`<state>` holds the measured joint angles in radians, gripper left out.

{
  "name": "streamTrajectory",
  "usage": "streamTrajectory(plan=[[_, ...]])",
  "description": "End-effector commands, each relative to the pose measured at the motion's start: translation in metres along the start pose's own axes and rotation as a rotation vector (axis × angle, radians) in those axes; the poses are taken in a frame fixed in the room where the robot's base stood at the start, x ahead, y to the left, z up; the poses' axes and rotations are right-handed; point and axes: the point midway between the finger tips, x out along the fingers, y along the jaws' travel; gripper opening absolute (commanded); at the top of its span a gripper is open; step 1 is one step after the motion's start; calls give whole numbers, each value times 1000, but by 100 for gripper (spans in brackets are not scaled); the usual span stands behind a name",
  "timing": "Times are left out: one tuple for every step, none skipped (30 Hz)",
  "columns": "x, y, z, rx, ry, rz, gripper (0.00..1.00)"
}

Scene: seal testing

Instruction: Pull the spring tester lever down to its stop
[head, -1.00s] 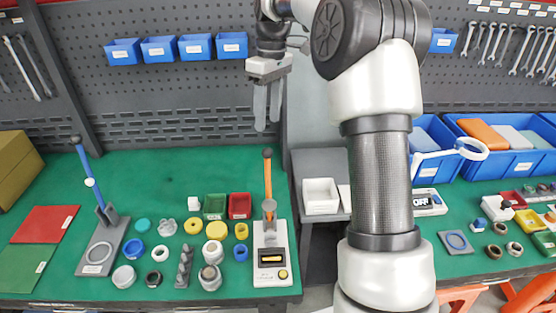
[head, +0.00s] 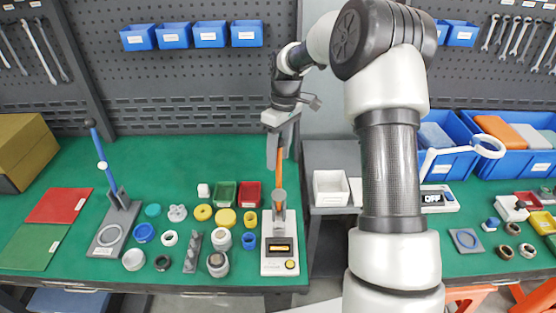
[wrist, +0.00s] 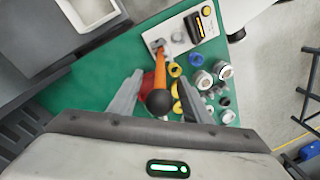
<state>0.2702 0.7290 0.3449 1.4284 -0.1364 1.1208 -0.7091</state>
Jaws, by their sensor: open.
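The spring tester (head: 279,254) is a white base with a small display, a yellow button and a grey post, near the right end of the green bench. Its orange lever (head: 279,172) stands upright. In the wrist view the lever (wrist: 161,72) ends in a black ball knob (wrist: 159,102). My gripper (head: 281,160) is open, pointing down at the lever's top. In the wrist view its two fingers (wrist: 158,88) are on either side of the lever and knob, with gaps visible. In the head view the fingers hide the knob.
Small rings, cups and bins, including a red bin (head: 250,193), stand left of the tester. A blue-lever press (head: 112,185) is farther left. A white tray (head: 329,187) sits on the grey surface to the right. The green bench (head: 200,160) behind the parts is clear.

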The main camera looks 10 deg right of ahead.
Motion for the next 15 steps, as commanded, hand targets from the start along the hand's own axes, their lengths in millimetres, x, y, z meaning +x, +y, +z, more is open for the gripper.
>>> streamTrajectory(plan=[[7,-1,0,0,-2,-2,44],[10,0,0,0,-2,-2,44],[14,0,0,0,-1,-1,44],[16,0,0,0,-1,-1,44],[18,0,0,0,-1,-1,44],[20,0,0,0,-1,-1,44],[21,0,0,0,-1,0,44],[21,0,0,0,-1,0,44],[22,0,0,0,0,0,44],[22,0,0,0,0,1,44],[22,0,0,0,0,1,44],[22,0,0,0,0,1,44],[22,0,0,0,0,1,44],[22,0,0,0,0,1,44],[22,0,0,0,0,1,44]])
